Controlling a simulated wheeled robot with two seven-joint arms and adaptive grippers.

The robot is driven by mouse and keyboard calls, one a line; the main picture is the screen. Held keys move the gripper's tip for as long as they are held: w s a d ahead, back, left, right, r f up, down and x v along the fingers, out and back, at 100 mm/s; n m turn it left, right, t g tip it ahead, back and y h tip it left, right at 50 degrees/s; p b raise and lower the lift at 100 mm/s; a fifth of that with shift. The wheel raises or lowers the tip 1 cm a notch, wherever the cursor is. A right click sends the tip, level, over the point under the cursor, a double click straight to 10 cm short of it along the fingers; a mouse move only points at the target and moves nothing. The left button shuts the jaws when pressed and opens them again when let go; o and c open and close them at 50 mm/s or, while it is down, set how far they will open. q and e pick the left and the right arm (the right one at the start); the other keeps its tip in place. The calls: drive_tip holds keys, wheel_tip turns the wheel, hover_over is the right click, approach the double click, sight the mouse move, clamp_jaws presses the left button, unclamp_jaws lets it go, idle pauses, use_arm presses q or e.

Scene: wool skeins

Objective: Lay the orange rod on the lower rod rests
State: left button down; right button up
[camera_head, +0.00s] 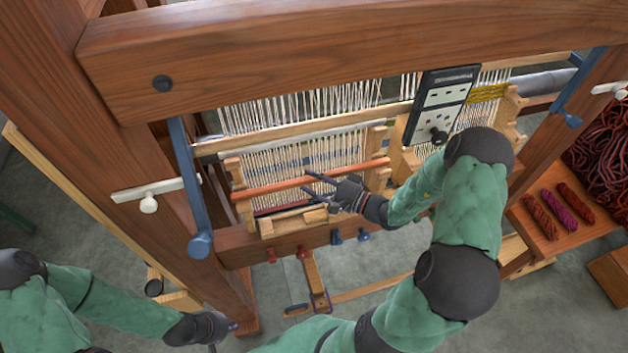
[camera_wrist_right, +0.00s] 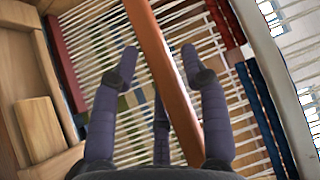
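The orange rod (camera_head: 275,187) spans the small loom frame in front of the white warp threads, tilted slightly up to the right. Its ends overlap the notched wooden posts at the left (camera_head: 240,190) and right (camera_head: 377,160); whether it touches rests there I cannot tell. My right gripper (camera_head: 318,187) is at the rod's middle. In the right wrist view, the rod (camera_wrist_right: 160,60) passes between the spread fingers (camera_wrist_right: 160,57), with visible gaps on both sides. My left gripper (camera_head: 222,338) is low at the left, away from the loom; its fingers are mostly hidden.
A thick wooden beam (camera_head: 350,50) crosses above the loom. A black control panel (camera_head: 438,105) hangs right of the small frame. A small wooden block (camera_head: 315,215) lies in front of the rod. Wool skeins (camera_head: 558,209) lie on a shelf at the right.

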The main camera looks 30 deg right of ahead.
drive_tip(key=shift+r, duration=0.1)
drive_tip(key=shift+r, duration=0.1)
drive_tip(key=v, duration=1.2)
idle(0.5)
